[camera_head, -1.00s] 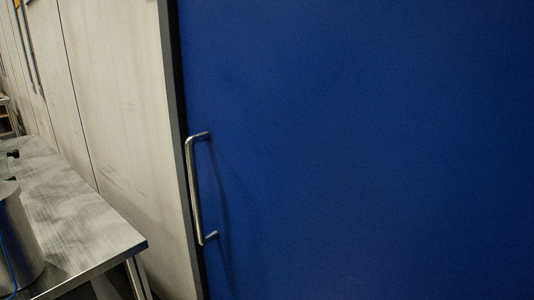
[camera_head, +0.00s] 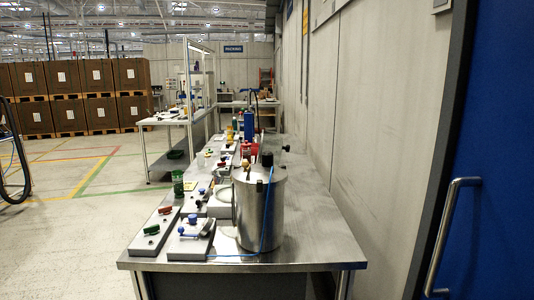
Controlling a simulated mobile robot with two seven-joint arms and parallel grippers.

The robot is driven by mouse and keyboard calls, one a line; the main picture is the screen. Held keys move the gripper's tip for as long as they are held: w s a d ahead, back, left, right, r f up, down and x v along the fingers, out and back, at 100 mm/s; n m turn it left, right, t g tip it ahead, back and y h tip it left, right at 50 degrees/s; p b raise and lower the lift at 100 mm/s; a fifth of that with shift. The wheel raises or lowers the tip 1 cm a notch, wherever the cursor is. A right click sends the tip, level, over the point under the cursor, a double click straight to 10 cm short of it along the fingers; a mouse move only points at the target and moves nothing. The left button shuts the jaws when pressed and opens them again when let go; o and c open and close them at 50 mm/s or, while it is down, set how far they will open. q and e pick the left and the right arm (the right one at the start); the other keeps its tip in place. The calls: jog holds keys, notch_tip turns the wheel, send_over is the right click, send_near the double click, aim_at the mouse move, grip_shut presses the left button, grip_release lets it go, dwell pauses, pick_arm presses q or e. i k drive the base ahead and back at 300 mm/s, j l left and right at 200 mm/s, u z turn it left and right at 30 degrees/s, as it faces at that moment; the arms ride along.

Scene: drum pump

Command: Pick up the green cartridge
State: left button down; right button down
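Several green items show on the long steel workbench (camera_head: 310,236), small and far off. A green cup-like item (camera_head: 178,181) stands at the bench's left edge. A green handle (camera_head: 151,229) sits on a grey panel (camera_head: 154,236) at the near left. Another dark green upright item (camera_head: 236,125) stands toward the far end. I cannot tell which of these, if any, is the green cartridge. Neither of my grippers is in view.
A steel drum (camera_head: 259,214) with a blue hose stands near the bench's front. A blue door (camera_head: 501,150) with a handle is at right. Stacked brown boxes (camera_head: 75,85) stand far left. The floor (camera_head: 65,245) left of the bench is mostly clear.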

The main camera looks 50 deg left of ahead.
aim_at(179, 189)
jog(key=u, duration=1.4)
